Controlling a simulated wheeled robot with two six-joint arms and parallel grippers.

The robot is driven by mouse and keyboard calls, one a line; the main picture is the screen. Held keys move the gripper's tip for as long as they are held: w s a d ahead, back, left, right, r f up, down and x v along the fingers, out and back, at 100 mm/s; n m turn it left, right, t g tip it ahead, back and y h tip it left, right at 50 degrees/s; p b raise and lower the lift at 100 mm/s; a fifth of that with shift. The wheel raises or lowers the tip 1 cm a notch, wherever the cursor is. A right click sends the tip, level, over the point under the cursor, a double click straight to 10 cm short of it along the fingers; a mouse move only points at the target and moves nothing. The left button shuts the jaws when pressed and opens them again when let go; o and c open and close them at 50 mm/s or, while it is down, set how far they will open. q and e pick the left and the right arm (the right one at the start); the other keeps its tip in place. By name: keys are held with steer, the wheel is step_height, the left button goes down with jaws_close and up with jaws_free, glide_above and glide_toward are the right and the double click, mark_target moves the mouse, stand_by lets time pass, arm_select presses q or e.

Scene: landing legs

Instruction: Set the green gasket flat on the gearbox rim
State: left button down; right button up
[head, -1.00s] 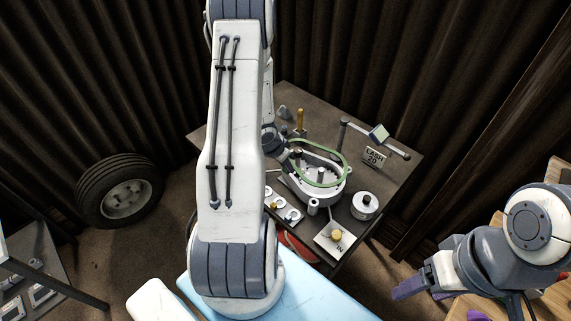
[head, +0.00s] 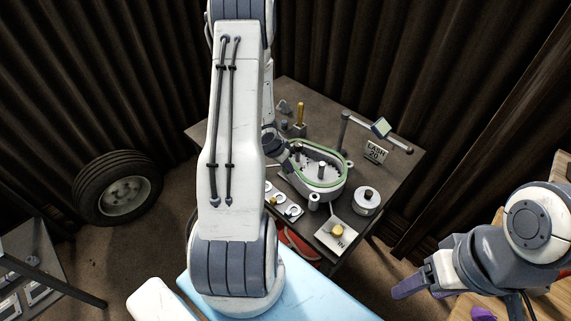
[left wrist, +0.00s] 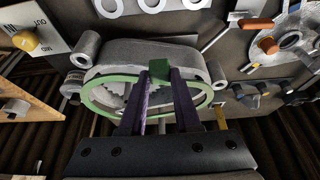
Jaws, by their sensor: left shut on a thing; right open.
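The green gasket (head: 344,168) is a thin oval ring over the open top of the grey gearbox (head: 325,196) on the dark table. Its outline nearly matches the rim in the head view. My left gripper (left wrist: 159,84) is shut on the gasket's green tab (left wrist: 159,68). In the left wrist view the ring (left wrist: 92,105) spans the housing's (left wrist: 140,52) mouth, with gear teeth showing through. I cannot tell whether it touches the rim all round. My left arm hides part of the head view. My right gripper (head: 410,286) is open and empty, away from the table.
A grey cylinder (head: 367,201) and a plate with a yellow knob (head: 337,232) stand close to the gearbox. The table's right corner is mostly clear.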

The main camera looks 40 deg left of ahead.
arm_select(q)
steer(key=shift+f+b, duration=0.85)
steer(key=shift+f, duration=0.25)
steer(key=c, duration=0.5)
jaws_free()
steer(key=shift+c, duration=0.2)
steer(key=p+v, duration=0.3)
steer(key=v, duration=0.7)
steer(key=shift+r+p, duration=0.2)
steer(key=shift+p, duration=0.2)
